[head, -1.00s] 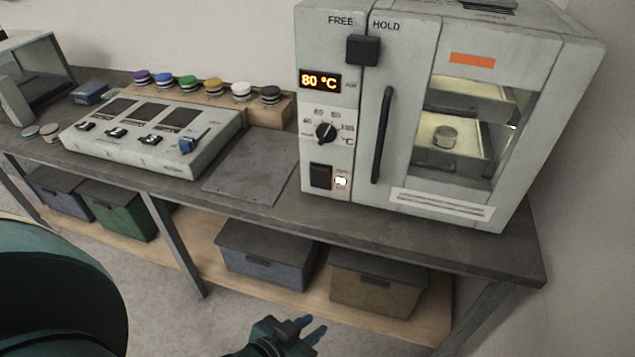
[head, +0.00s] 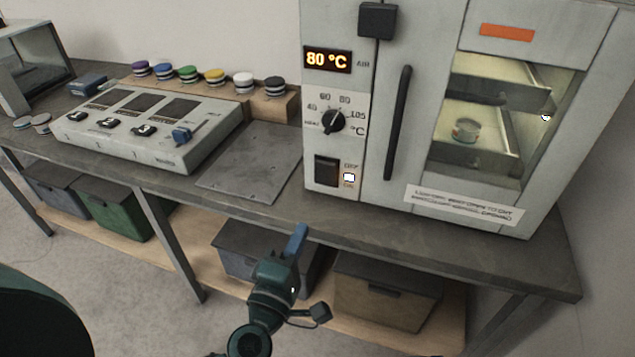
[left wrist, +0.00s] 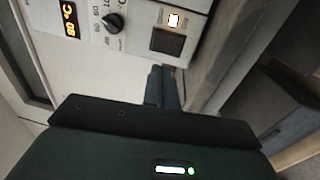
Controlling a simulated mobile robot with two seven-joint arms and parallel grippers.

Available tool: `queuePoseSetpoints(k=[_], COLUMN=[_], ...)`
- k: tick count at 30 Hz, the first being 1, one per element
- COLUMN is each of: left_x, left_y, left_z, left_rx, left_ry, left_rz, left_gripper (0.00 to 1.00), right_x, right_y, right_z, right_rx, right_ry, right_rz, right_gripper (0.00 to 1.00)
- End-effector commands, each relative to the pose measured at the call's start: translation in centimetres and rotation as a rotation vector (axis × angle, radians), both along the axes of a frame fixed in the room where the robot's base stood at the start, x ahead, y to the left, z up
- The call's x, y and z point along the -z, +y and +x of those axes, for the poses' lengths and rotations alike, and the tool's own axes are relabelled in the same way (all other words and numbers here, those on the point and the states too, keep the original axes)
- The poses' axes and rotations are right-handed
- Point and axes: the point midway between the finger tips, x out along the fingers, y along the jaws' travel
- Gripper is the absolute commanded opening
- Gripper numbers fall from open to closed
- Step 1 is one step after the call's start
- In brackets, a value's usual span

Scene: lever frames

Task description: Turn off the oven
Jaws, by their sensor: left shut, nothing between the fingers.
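The oven (head: 391,215) is a pale grey cabinet on the bench at the right, with its door closed. Its display (head: 327,60) glows 80 °C. Below it is a black dial (head: 333,121), then a dark rocker switch (head: 326,171) beside a lit white indicator (head: 349,177). In the left wrist view the switch (left wrist: 167,41) and lit indicator (left wrist: 173,20) are ahead of the fingers. My left gripper (head: 298,241) is shut and empty, in front of the bench edge, below the switch and apart from it. My right gripper is not in view.
A grey console (head: 150,140) with a blue lever stands left of the oven, with coloured round pieces on a wooden rack behind it. A flat metal plate (head: 250,165) lies between. Storage boxes (head: 385,290) sit on the lower shelf.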

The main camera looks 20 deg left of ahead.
Motion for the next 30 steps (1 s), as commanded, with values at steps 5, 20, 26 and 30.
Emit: queuePoseSetpoints(k=[5,20,26,30], left_x=[0.0,-0.9,-1.3,-1.6], left_y=[0.0,-0.2,-0.3,-0.4], left_z=[0.0,4.8,9.1,11.5], left_rx=[-0.001,-0.001,-0.001,-0.001], left_ry=[0.001,-0.003,-0.002,-0.002], left_rz=[-0.005,-0.002,-0.001,-0.001], left_gripper=[0.00,0.00,0.00,0.00], right_x=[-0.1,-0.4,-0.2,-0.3], right_y=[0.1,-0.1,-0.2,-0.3], right_z=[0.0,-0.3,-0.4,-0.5], right_rx=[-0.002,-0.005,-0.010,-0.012], right_ry=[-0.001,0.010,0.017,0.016], right_rz=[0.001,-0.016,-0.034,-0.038], right_gripper=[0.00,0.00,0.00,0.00])
